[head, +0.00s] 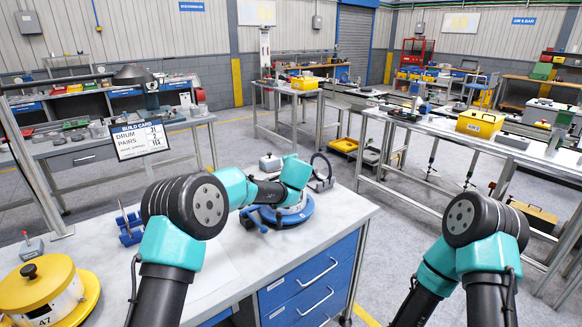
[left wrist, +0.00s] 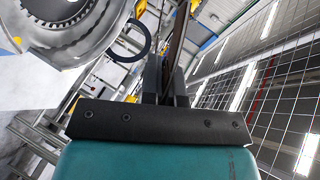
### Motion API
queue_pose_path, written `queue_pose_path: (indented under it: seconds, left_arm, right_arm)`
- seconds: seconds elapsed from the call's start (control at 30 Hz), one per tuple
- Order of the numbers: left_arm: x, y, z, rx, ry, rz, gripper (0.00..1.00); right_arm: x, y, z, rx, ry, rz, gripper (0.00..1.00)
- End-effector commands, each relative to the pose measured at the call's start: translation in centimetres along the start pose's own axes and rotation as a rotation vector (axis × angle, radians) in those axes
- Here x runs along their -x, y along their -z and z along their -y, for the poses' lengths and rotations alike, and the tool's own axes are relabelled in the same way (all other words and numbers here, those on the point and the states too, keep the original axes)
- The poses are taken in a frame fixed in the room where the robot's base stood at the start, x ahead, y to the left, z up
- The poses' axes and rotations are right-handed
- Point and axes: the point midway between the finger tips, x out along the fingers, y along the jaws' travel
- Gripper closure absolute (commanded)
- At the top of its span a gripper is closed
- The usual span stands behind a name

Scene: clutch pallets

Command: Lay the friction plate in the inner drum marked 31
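My left gripper (left wrist: 166,88) is shut on a thin brown plate (left wrist: 178,45), seen edge-on in the left wrist view; I take it as the friction plate. The head view hides the fingers and this plate behind my left wrist. A silver toothed drum (left wrist: 62,38) lies at upper left in the wrist view, apart from the plate. In the head view a drum on a round blue base (head: 296,218) is partly covered by my left arm; its number is hidden. The build card (head: 140,138) reads drum 31. My right gripper is out of view.
A dark ring (head: 321,170) stands upright behind the drum and shows in the wrist view (left wrist: 143,40). A yellow-topped drum marked 47 (head: 45,313) stands front left. A blue fixture (head: 130,232) and a knobbed grey block (head: 269,162) are also on the bench (head: 225,262).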

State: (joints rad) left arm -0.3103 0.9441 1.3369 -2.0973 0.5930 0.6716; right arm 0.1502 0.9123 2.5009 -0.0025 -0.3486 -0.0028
Motion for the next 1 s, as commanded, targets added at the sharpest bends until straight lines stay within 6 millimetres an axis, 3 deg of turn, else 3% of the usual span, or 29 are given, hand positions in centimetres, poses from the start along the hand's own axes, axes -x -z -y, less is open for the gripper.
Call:
queue_pose_path:
  seconds: [1.0]
  left_arm:
    - [-2.3, -1.4, -5.4, 0.0, -0.001, 0.001, 1.0]
  right_arm:
    - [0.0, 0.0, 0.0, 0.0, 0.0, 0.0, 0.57]
